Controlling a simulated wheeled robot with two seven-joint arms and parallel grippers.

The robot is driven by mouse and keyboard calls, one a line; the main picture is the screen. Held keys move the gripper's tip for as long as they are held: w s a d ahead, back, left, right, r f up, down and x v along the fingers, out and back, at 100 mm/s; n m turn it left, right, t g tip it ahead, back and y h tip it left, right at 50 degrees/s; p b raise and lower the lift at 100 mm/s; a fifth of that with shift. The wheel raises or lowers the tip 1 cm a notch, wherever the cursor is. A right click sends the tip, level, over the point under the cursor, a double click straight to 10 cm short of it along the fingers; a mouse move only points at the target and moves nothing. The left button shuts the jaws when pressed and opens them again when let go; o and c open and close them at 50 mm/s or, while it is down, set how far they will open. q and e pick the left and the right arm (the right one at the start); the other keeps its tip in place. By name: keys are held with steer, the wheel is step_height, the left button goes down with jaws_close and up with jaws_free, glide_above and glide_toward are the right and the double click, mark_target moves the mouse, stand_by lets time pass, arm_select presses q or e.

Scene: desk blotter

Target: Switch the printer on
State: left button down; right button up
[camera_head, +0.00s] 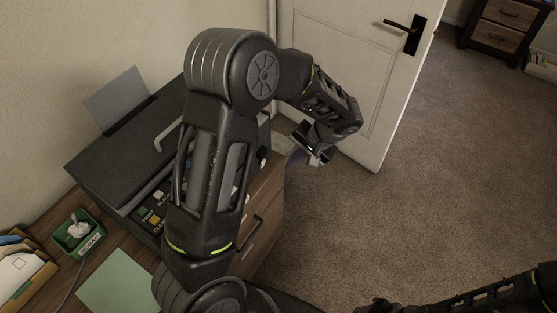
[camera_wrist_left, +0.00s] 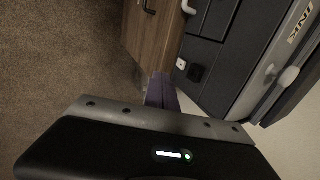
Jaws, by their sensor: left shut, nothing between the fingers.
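The dark printer (camera_head: 92,162) stands on the desk in the head view, partly hidden behind my left arm. Which way the switch is set I cannot tell. My left gripper (camera_head: 297,158) is past the printer's right end, apart from it. Its purplish shut fingers (camera_wrist_left: 160,91) show in the left wrist view, empty and to the lower left of the button. My right gripper does not show clearly.
A green tray (camera_head: 92,245) with crumpled paper and a pale green sheet (camera_head: 118,283) lie on the desk near the printer. Wooden drawers (camera_head: 262,222) are below. A white door (camera_head: 345,75) stands behind my left gripper. Carpeted floor (camera_head: 400,220) to the right is clear.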

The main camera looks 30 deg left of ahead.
mark_target(262, 164)
arm_select(q)
steer(key=a+f+p, duration=0.4)
steer(key=a+f, duration=0.4)
steer(key=shift+s+a, duration=0.1)
steer(key=shift+a, duration=0.05)
steer(key=shift+f, duration=0.1)
steer(key=shift+a+f+b, duration=0.1)
steer(key=shift+a+b, duration=0.35)
steer(key=shift+b, duration=0.5)
steer(key=shift+d+r+p, duration=0.1)
steer(key=shift+r+p, duration=0.15)
steer(key=shift+p, duration=0.15)
steer(key=shift+r, duration=0.1)
